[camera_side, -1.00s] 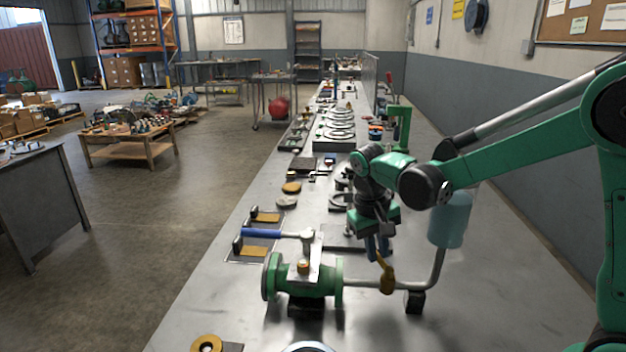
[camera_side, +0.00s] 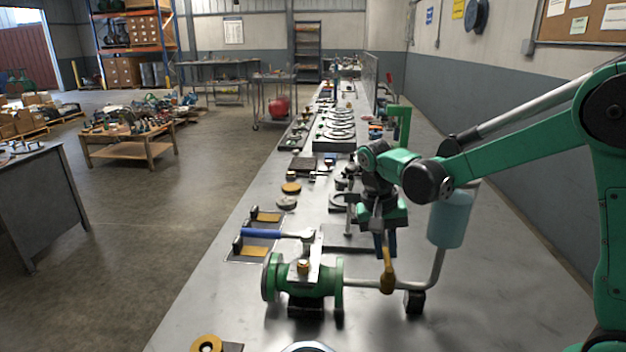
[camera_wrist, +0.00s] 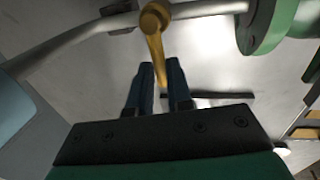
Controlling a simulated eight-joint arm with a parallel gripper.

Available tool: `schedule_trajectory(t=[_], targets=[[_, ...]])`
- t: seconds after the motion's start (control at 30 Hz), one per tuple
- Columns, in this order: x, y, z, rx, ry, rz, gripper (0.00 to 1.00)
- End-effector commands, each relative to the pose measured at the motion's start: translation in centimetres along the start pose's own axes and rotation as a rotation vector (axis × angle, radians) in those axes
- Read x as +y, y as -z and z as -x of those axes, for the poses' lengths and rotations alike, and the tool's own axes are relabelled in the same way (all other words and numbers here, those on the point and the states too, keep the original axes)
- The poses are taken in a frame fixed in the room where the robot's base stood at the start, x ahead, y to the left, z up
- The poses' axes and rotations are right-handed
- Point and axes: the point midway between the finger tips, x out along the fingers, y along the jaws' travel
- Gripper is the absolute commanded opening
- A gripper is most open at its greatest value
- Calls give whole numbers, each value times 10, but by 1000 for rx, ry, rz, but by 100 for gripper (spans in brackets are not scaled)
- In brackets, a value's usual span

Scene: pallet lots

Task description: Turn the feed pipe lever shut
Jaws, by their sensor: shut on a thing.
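The yellow lever (camera_side: 387,272) sits on the thin grey feed pipe (camera_side: 437,268) to the right of the green valve body (camera_side: 305,283). In the side view it stands nearly upright. My gripper (camera_side: 385,250) is above the pipe, with its blue fingers pointing down at the lever's upper end. In the wrist view the lever (camera_wrist: 155,30) runs from the pipe to between the fingertips of my gripper (camera_wrist: 160,72), which is shut on its free end. The fingers partly hide that end in the side view.
A long blue-handled lever (camera_side: 270,234) reaches left from the top of the green valve. A pale blue cylinder (camera_side: 450,219) stands on the pipe close to the right of my gripper. The bench front right is clear.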

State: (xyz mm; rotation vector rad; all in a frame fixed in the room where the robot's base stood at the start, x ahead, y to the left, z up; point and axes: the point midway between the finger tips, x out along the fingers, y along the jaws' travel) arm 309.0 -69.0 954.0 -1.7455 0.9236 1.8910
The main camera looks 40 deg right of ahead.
Motion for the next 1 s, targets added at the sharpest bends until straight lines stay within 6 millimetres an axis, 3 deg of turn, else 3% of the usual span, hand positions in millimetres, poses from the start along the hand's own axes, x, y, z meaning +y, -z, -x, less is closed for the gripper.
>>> schedule_trajectory(t=[0.2, 0.23, 0.3, 0.33, 0.67, 1.0], targets=[[0, 0, 0, -1, -1, 1, 0], [0, 0, 0, -1, -1, 2, 24], [0, 0, 0, -1, -1, 2, 44], [0, 0, 0, -1, -1, 2, 47], [0, 0, 2, 0, 0, 2, 47], [0, 0, 43, 0, 0, 4, 47]])
